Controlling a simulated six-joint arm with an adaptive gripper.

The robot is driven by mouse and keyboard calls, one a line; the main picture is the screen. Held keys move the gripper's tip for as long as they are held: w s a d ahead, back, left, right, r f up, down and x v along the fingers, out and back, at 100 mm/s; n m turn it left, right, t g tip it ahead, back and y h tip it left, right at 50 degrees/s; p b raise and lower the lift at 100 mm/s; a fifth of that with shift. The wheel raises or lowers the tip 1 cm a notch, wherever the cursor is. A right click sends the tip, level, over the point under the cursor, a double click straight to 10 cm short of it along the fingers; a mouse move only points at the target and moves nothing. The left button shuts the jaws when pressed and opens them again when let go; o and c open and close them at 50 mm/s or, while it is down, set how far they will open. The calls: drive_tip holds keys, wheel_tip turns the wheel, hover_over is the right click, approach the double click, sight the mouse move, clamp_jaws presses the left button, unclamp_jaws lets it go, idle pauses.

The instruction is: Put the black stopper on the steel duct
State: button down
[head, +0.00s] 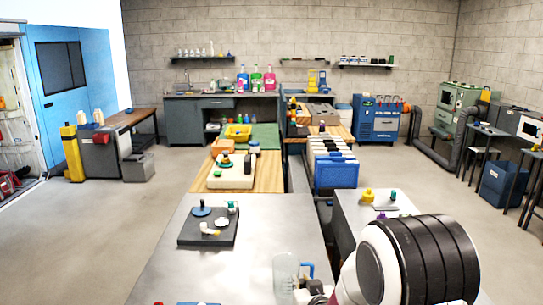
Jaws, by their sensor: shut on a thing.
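I cannot make out the black stopper in the head view. A thick grey pipe (433,158) runs low and bends up beside the green machine at the back right; I cannot tell whether it is the steel duct. A large black and white arm part of mine fills the lower right. My gripper does not show, so its hold is hidden.
Blue and white upright panels (336,172) stand beyond, right of the wooden table (268,172).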

drive_tip(key=s+d+r+m+h, duration=0.1)
drive_tip(key=s+d+r+h, duration=0.1)
drive_tip(key=s+d+r, duration=0.2)
drive_tip(key=d+r, duration=0.2)
drive_tip(key=d, duration=0.2)
drive_tip(key=shift+s+d+r+m, duration=0.25)
drive_tip(key=shift+d+m, duration=0.15)
drive_tip(key=shift+d, duration=0.1)
drive_tip(key=s+d+f+m+h, duration=0.1)
drive_tip(key=d+f+m+h, duration=0.1)
drive_tip(key=d, duration=1)
drive_tip(key=s+d+f+m+h, duration=0.2)
drive_tip(key=d+h, duration=0.1)
drive_tip(key=d, duration=0.9)
drive_tip(key=shift+s+d+f+m+g, duration=0.15)
drive_tip(key=shift+f+m+g, duration=0.05)
drive_tip(key=shift+m+g, duration=0.1)
drive_tip(key=shift+f, duration=2.9)
